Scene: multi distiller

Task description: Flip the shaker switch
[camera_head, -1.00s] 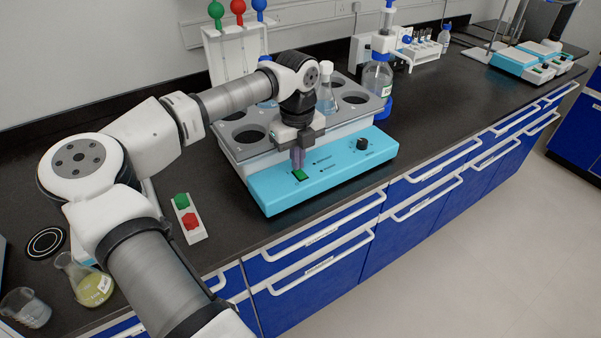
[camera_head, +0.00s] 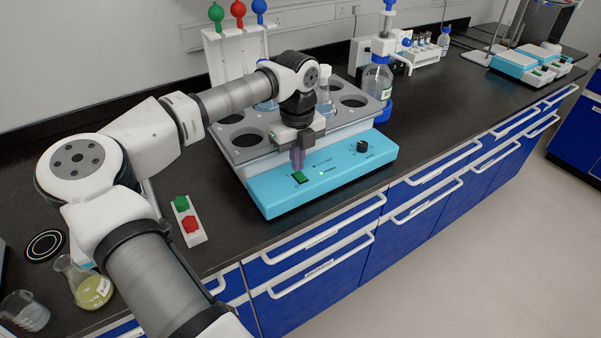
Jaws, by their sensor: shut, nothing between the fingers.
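The shaker (camera_head: 270,199) is a turquoise-fronted box with a grey top plate that has round holes. Its green switch (camera_head: 299,178) sits on the left part of the sloped front panel. A small light (camera_head: 321,173) to the right of the switch glows pale. A black knob (camera_head: 362,147) is farther right on the panel. My gripper (camera_head: 298,166) points down just above and behind the switch, shut and empty. I cannot tell whether the fingertips touch the switch.
A flask (camera_head: 325,98) stands in the shaker's plate. A panel with a green and a red button (camera_head: 190,222) lies left of the shaker. A flask of yellow liquid (camera_head: 90,287) and a beaker (camera_head: 27,311) stand at the front left. A blue-capped bottle (camera_head: 376,80) is behind right.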

